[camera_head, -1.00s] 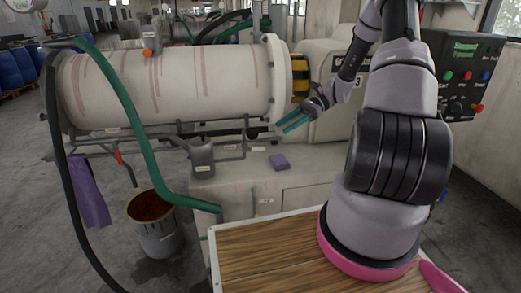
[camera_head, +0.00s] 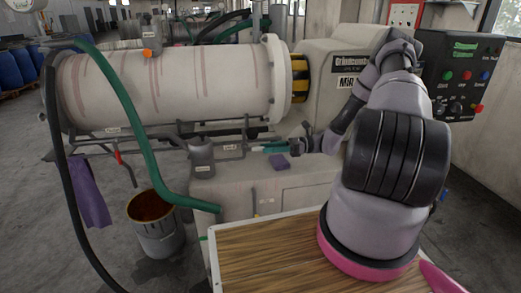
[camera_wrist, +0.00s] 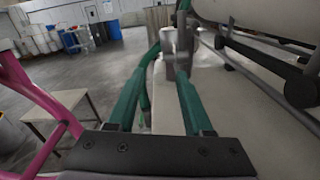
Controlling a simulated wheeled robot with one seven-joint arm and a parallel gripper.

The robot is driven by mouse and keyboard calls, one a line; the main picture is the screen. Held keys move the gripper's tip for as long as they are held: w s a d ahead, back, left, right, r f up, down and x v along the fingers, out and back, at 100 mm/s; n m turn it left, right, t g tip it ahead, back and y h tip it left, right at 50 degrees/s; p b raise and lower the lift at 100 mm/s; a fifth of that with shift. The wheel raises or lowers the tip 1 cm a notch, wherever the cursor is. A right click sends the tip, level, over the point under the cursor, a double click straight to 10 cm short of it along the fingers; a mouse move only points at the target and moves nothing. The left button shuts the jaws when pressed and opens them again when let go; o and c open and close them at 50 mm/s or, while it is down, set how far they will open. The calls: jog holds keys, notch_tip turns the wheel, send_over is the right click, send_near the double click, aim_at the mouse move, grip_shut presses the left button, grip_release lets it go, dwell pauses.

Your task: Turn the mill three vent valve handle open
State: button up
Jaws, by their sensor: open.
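A red lever handle (camera_head: 118,157) hangs from the pipework under the left part of the large pale mill drum (camera_head: 170,85). I cannot read whether it is the vent valve handle; small labels on the pipes are too small to read. My gripper (camera_head: 262,148) is open, its teal fingers pointing left below the drum's right end, well to the right of the red handle. In the wrist view the two fingers (camera_wrist: 163,72) stand apart with nothing held. A grey upright cylinder (camera_wrist: 168,45) is ahead of them.
A green hose (camera_head: 128,110) and a black hose run down at the left. A grey pot (camera_head: 202,153) sits on the pipework left of my gripper. A purple cloth (camera_head: 90,190) hangs there, and a bucket (camera_head: 158,240) stands on the floor. A control panel (camera_head: 465,75) is at right.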

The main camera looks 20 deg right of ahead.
aim_at(261, 148)
jog(key=shift+w+a, duration=0.15)
jog(key=shift+a, duration=1.55)
grip_shut()
